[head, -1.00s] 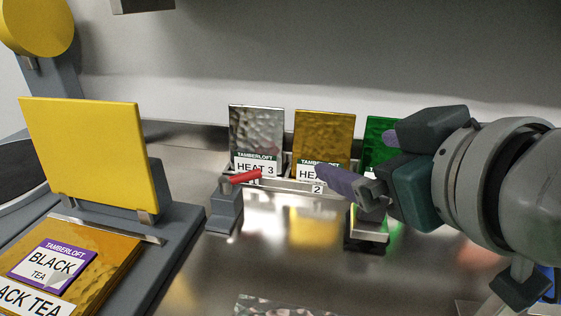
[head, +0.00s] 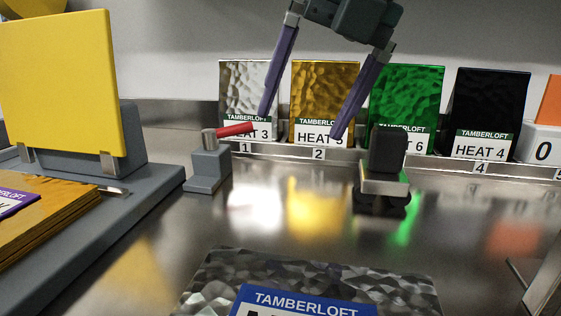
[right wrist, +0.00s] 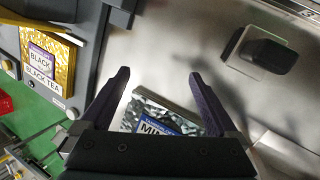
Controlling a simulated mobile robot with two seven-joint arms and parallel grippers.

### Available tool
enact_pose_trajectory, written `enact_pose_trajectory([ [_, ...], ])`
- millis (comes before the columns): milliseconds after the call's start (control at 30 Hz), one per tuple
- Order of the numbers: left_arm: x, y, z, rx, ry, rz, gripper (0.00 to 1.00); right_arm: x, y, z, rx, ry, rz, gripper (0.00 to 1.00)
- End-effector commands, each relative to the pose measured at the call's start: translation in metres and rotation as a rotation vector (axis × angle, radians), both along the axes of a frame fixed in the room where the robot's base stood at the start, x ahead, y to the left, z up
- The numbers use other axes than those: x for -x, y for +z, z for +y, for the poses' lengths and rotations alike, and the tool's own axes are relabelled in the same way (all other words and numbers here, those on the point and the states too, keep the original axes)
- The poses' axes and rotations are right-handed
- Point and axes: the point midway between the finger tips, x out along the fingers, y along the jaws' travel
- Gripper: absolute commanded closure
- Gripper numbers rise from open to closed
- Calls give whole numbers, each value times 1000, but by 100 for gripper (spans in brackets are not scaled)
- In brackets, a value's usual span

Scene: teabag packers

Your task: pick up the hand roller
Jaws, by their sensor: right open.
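The hand roller (head: 236,130), with a red handle and a short metal cylinder, rests on a small grey stand (head: 208,168) left of centre in the head view. My right gripper (head: 300,124) points down with its purple fingers spread wide and nothing between them. In the head view its left fingertip shows close to the handle's right end; whether they touch I cannot tell. In the right wrist view the open fingers (right wrist: 158,75) show over the table, and I cannot make out the roller there. My left gripper is not in view.
A black block on a metal plate (head: 384,165) stands to the right. Behind is a rack of pouches, silver (head: 247,88), gold (head: 325,90), green (head: 405,95) and black (head: 490,100). A yellow panel (head: 60,85) stands left. A blue-labelled pouch (head: 300,262) lies in front.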

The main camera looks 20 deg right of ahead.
Motion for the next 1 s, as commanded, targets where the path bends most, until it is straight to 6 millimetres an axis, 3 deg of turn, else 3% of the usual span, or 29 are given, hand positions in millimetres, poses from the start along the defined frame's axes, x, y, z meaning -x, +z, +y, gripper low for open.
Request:
enact_pose_trajectory([
  [33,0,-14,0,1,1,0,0,-5,-2,-35,105,-88,3,5],
  [100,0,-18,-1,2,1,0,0,-5,5,-73,219,-193,19,5],
  [233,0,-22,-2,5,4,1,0,-1,13,-110,325,-304,39,5],
  [1000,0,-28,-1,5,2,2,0,-20,-76,-134,339,-315,44,5],
])
